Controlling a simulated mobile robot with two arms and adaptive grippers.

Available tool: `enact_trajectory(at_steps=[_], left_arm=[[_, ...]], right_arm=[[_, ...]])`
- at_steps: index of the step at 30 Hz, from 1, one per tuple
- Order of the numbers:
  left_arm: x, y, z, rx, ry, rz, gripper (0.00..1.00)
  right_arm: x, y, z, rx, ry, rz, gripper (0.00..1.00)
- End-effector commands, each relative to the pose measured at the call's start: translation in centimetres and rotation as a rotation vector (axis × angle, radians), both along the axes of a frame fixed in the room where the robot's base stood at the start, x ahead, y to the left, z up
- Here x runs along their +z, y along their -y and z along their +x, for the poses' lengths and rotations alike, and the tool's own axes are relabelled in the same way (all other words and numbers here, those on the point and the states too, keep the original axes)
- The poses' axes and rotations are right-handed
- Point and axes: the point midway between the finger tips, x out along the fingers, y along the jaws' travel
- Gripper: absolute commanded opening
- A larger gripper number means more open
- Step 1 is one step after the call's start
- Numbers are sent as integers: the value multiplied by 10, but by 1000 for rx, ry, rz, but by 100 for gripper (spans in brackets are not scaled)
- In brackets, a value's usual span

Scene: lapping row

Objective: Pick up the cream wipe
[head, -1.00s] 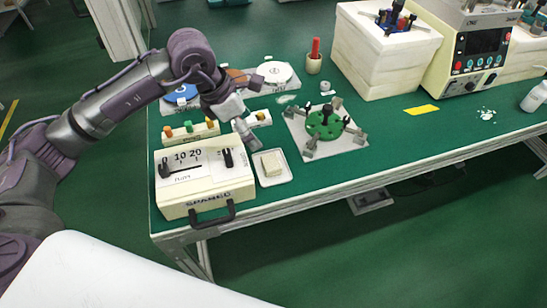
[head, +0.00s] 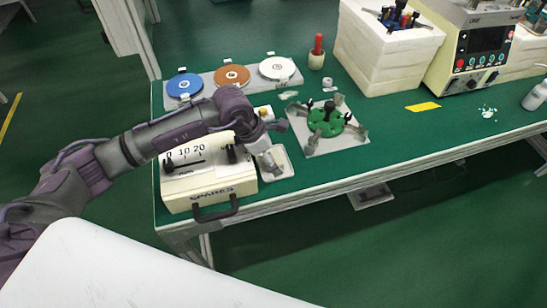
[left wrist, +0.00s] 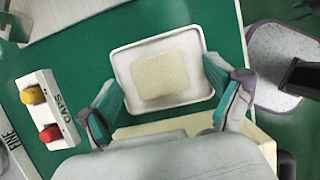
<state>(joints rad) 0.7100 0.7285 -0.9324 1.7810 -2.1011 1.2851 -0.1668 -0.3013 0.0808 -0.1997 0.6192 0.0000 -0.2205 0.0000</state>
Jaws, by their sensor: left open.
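In the head view the tray (head: 286,168) sits on the green bench right of the spares box, and my gripper mostly covers the wipe. My left gripper (head: 268,160) is above the tray, pointing down. In the left wrist view its fingers are spread apart, one on each side of the tray's near part, with nothing between them. My right gripper is not in view.
A grey plate with a green disc (head: 326,120) is close on the right. A caps block (left wrist: 48,110) lies left of the tray. Coloured discs (head: 232,76) lie behind.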

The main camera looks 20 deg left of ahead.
Motion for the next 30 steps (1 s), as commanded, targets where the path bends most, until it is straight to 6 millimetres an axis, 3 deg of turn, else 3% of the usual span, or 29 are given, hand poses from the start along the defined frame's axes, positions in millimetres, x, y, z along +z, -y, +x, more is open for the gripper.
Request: enact_trajectory(at_steps=[8,17,30], left_arm=[[-3,1,1,0,1,1,90],[-3,1,1,1,0,0,41],[5,1,1,0,3,0,41]], right_arm=[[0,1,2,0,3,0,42],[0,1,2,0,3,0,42],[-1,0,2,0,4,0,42]])
